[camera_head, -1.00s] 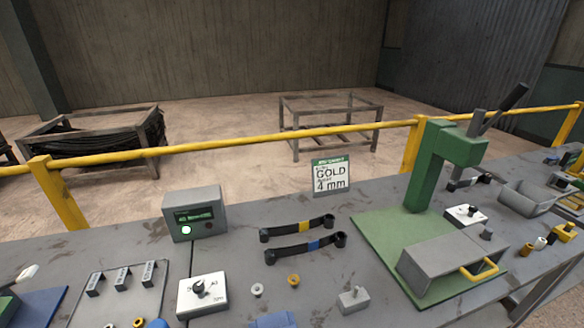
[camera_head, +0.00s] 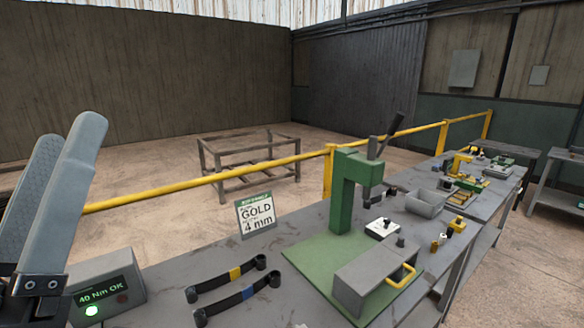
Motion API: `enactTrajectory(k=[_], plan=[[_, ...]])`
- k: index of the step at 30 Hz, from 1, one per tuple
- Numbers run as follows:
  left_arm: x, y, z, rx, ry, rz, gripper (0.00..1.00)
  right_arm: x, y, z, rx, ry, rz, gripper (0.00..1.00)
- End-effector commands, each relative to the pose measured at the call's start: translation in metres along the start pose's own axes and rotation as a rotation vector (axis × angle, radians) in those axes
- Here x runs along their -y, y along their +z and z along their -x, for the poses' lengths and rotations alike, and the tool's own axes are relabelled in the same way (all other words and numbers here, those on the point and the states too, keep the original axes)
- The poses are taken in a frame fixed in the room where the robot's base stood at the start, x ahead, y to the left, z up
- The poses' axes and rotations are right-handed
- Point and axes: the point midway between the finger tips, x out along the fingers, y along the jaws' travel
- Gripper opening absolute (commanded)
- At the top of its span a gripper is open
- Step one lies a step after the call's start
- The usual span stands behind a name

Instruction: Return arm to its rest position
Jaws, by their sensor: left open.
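My left gripper (camera_head: 62,205) is at the left edge of the head view, large and close to the camera. Its two grey fingers point up and stand apart, with nothing seen between them. It partly covers the grey display box (camera_head: 108,284), which reads "40 Nm OK" with a lit green lamp. My right gripper is not in view.
A sign (camera_head: 256,214) reads "GOLD 4 mm". A green press (camera_head: 345,200) stands right of it. A yellow rail (camera_head: 215,178) runs behind.

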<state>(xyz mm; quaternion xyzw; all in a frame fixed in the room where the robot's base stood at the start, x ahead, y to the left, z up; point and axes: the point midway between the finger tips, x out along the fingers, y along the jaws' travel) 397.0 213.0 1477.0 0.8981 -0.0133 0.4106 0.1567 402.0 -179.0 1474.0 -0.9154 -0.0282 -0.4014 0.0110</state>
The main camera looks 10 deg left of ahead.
Motion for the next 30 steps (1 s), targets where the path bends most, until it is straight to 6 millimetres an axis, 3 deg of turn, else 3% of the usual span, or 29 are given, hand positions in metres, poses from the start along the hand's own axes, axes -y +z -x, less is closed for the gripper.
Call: enactTrajectory(k=[3,5,6,14,24,30], plan=[[-0.029,0.014,0.001,0.045,0.133,-0.133,0.76,0.0,0.0,0.0,0.0,0.0,0.0,0.5],[-0.032,0.015,0.001,0.038,0.149,-0.258,0.76,0.0,0.0,0.0,0.0,0.0,0.0,0.5],[-0.04,-0.004,-0.021,0.037,0.148,-0.261,0.76,0.0,-0.019,-0.021,0.003,0.0,0.0,0.5],[-0.067,-0.068,-0.098,0.039,0.145,-0.257,0.76,0.0,-0.091,-0.099,-0.001,0.0,0.0,0.5],[-0.112,-0.169,-0.221,0.039,0.144,-0.256,0.76,-0.001,-0.204,-0.221,0.0,0.0,0.0,0.5],[-0.126,-0.202,-0.26,0.04,0.144,-0.256,0.76,-0.001,-0.239,-0.26,0.0,0.0,0.0,0.5]])
